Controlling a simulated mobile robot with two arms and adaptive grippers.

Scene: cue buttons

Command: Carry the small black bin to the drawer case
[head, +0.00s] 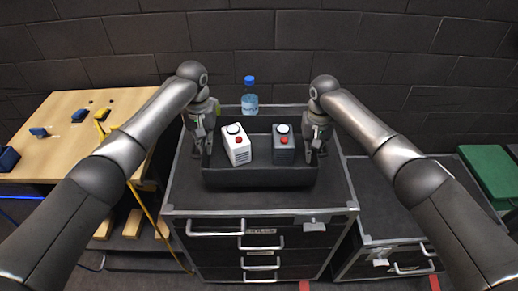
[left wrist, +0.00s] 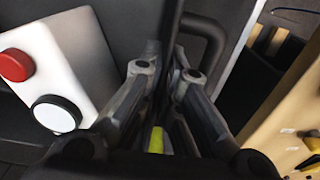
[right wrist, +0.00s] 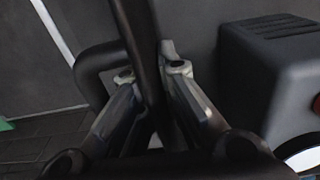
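The small black bin (head: 260,178) is on or just above the top of the drawer case (head: 262,208); I cannot tell if it touches. A white box (head: 238,151) and a dark grey box (head: 284,152), each with a red button and a pale round button, are inside it. My left gripper (head: 207,148) is closed over the bin's left end wall, which runs between its fingers in the left wrist view (left wrist: 165,75). My right gripper (head: 311,150) is closed over the right end wall, also between its fingers in the right wrist view (right wrist: 152,75).
A blue-capped water bottle (head: 250,101) stands behind the bin. A wooden table (head: 75,155) with blue pieces is at the left. A lower black case (head: 395,205) and a green box (head: 488,170) are at the right. A dark brick wall (head: 270,40) closes the back.

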